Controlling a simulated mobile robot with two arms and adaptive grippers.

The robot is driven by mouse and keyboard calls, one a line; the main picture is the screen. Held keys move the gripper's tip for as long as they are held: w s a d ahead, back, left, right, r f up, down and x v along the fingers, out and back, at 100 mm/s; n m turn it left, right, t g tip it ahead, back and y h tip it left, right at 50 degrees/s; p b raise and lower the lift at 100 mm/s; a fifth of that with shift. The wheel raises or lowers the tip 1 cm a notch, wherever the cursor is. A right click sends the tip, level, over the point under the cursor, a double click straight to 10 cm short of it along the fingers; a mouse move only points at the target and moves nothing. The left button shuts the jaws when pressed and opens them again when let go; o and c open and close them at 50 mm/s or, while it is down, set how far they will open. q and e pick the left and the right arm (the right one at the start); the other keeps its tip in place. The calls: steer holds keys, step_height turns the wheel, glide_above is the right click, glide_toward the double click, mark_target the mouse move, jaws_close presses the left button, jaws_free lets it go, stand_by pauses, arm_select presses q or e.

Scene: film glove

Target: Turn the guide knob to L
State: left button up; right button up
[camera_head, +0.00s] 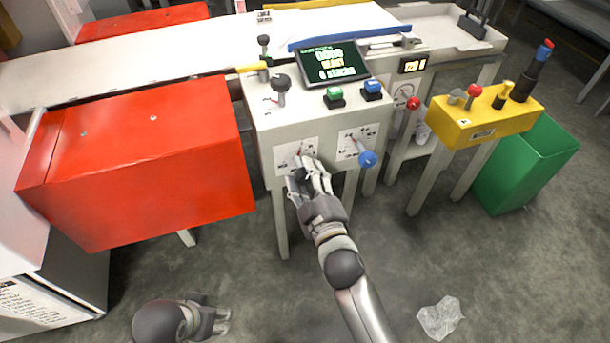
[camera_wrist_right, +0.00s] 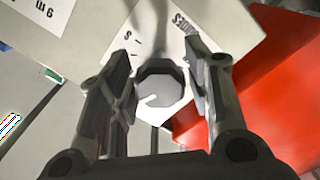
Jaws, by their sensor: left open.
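The guide knob (camera_wrist_right: 160,84) is a dark grey, many-sided knob with a pale pointer mark, on a white label (camera_wrist_right: 182,22) on the machine's front panel. My right gripper (camera_wrist_right: 162,88) has one finger on each side of the knob, very close to it. Whether both fingers press on it is unclear. In the head view my right gripper (camera_head: 310,180) is at the left label of the front panel and hides the knob. The label's lettering is partly covered. My left gripper (camera_head: 215,318) is open and empty, low over the floor at bottom left.
A blue-ball lever (camera_head: 367,158) sticks out just right of my right gripper. A red cabinet (camera_head: 150,160) stands close on the left. A screen (camera_head: 332,63), a green button (camera_head: 335,93) and a blue button (camera_head: 372,87) are on top.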

steer(key=shift+o, duration=0.7)
steer(key=shift+r, duration=0.1)
steer(key=shift+s, duration=0.1)
steer(key=v, duration=1.1)
steer(key=shift+s, duration=0.35)
steer(key=shift+d, duration=0.1)
